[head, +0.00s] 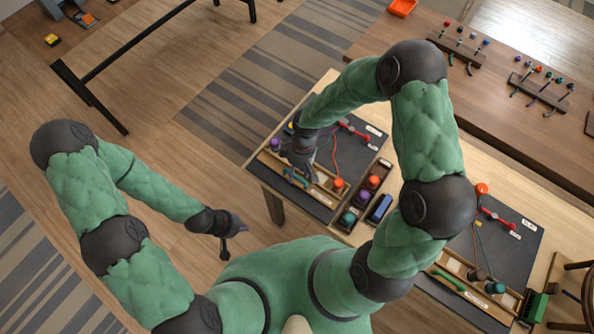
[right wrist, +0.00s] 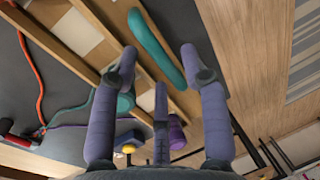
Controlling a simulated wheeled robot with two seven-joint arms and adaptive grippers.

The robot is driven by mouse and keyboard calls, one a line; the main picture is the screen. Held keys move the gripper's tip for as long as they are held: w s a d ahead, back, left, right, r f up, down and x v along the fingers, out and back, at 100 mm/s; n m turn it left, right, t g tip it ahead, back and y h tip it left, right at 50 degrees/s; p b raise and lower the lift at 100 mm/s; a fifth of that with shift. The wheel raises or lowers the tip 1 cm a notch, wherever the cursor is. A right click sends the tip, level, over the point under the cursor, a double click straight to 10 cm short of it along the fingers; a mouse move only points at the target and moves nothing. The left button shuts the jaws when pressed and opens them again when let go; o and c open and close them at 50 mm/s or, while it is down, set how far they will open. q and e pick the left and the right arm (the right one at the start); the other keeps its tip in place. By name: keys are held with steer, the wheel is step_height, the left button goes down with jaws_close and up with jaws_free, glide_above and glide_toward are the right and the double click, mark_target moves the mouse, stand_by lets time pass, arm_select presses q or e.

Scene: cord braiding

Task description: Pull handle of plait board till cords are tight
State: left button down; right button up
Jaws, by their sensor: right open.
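The plait board (head: 322,205) on the left of the table is dark with a wooden frame. Its teal handle (head: 294,178) lies along the front edge; it also shows in the right wrist view (right wrist: 152,42), between my open fingertips. My right gripper (head: 305,172) is over the board, open and apparently empty; contact with the handle cannot be told. Cords (head: 334,152) run from a red clamp (head: 354,131) to knobs, including an orange one (head: 338,184) and a purple one (right wrist: 176,132). My left gripper (head: 232,232) hangs over the floor, away from the board; its jaws are too small to read.
A tray of knobs (head: 360,202) stands at the board's right side. A second plait board (head: 512,242) with a green handle (head: 448,281) lies further right. A brown table (head: 410,42) with peg racks (head: 458,48) is behind.

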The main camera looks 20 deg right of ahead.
jaws_close()
steer(key=shift+s+a+b, duration=0.2)
steer(key=shift+s+a, duration=0.55)
steer(key=shift+a, duration=0.2)
steer(key=shift+s+a+b, duration=0.15)
steer(key=shift+s+a, duration=0.6)
steer(key=shift+a, duration=0.2)
steer(key=shift+f, duration=0.1)
jaws_free()
steer(key=shift+s, duration=0.1)
steer(key=shift+a, duration=0.1)
